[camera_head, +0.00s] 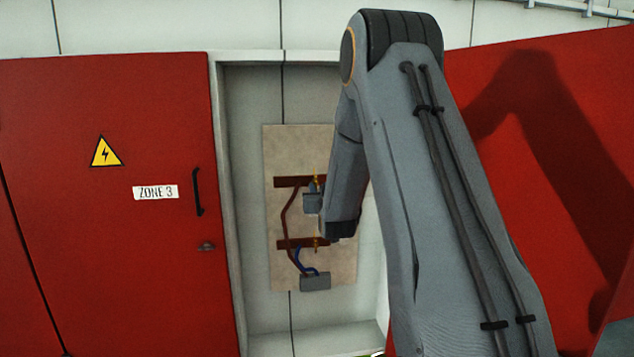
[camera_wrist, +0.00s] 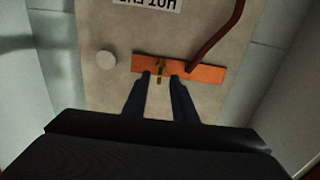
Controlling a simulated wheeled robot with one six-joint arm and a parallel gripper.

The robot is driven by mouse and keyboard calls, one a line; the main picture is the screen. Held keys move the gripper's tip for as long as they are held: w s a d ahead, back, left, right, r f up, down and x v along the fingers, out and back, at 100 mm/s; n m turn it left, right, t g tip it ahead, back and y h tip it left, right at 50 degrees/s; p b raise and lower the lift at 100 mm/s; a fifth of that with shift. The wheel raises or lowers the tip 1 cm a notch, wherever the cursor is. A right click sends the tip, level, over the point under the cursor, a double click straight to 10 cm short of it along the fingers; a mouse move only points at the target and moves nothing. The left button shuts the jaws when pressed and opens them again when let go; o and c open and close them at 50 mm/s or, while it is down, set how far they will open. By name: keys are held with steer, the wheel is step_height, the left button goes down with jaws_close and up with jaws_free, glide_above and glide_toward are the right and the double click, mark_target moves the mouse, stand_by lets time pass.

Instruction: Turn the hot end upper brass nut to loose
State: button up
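The upper brass nut (camera_wrist: 160,68) sits on an orange-brown copper bar (camera_wrist: 207,74) in the wrist view. It looks like a narrow brass piece standing across the bar. My gripper (camera_wrist: 161,77) is open, with one dark blue finger on each side of the nut and a visible gap to each. Contact cannot be made out. In the head view the upper bar (camera_head: 287,182) carries a small brass part (camera_head: 316,182), with my gripper (camera_head: 313,190) just below it. A partly cut-off, upside-down "HOT END" label (camera_wrist: 147,3) shows in the wrist view.
A lower bar (camera_head: 289,244) with another brass part (camera_head: 317,243) is on the beige board (camera_head: 335,270). Blue cables run to a grey box (camera_head: 315,283). A brown cable (camera_wrist: 222,36) leaves the upper bar. Red doors (camera_head: 100,250) and recess walls flank the board.

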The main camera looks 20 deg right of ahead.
mark_target(316, 183)
steer(key=shift+p+x, duration=0.65)
steer(key=shift+x, duration=1.5)
jaws_close()
